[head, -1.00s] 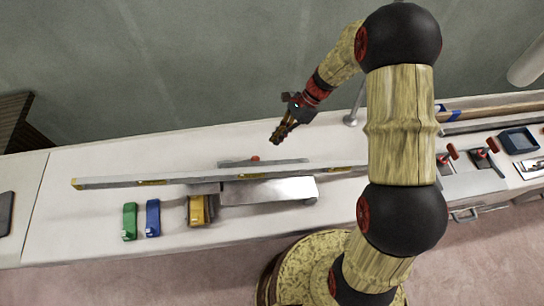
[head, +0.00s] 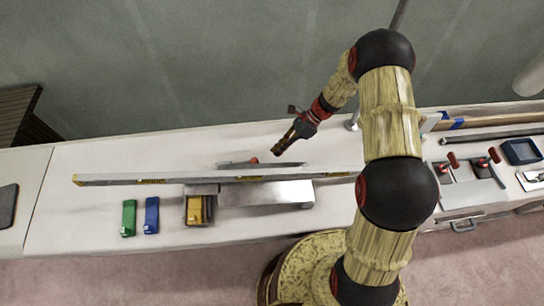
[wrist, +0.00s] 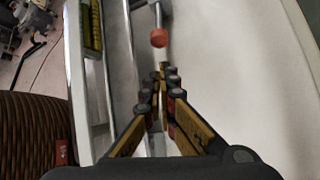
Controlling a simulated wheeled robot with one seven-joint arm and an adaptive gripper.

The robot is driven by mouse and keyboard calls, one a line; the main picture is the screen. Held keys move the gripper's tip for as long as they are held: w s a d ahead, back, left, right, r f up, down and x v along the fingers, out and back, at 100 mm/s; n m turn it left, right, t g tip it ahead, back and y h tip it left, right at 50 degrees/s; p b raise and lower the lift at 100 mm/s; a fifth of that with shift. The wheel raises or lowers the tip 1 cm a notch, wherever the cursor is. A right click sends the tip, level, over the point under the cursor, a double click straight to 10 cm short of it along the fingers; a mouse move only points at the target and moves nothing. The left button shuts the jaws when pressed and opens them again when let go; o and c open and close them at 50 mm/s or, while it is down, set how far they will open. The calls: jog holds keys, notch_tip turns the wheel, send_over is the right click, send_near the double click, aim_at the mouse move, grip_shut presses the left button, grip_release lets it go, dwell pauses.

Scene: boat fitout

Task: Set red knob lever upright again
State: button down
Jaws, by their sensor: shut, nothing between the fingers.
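The red knob (head: 254,160) shows just behind the long level bar in the head view, low over a grey metal strip. In the wrist view the red knob (wrist: 159,38) sits at the end of a thin grey rod (wrist: 157,14), just ahead of the fingertips. The lever looks laid over rather than upright; its base is hidden. My gripper (head: 276,152) is shut and empty, to the right of the knob in the head view. In the wrist view the closed fingertips (wrist: 163,72) point toward the knob, with a small gap showing.
The long level (head: 120,180) lies in front of the lever, beside a metal block (head: 265,194). Green (head: 128,217), blue (head: 152,215) and yellow (head: 195,210) items stand nearer the front edge. Two other red-handled levers (head: 453,160) (head: 494,154) are at right.

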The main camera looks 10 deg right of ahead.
jog(key=b+x, duration=0.1)
jog(key=x, duration=0.8)
jog(key=shift+b, duration=0.4)
jog(key=shift+r, duration=0.1)
jog(key=r+p, duration=0.1)
jog(key=p, duration=0.1)
jog(key=r+h+p, duration=0.1)
jog(key=p, duration=0.1)
jog(key=shift+a+r, duration=0.2)
jog(key=shift+r, duration=0.1)
jog(key=shift+a+r+h+p, duration=0.2)
jog(key=shift+r+h+p, duration=0.1)
jog(key=shift+r+p, duration=0.45)
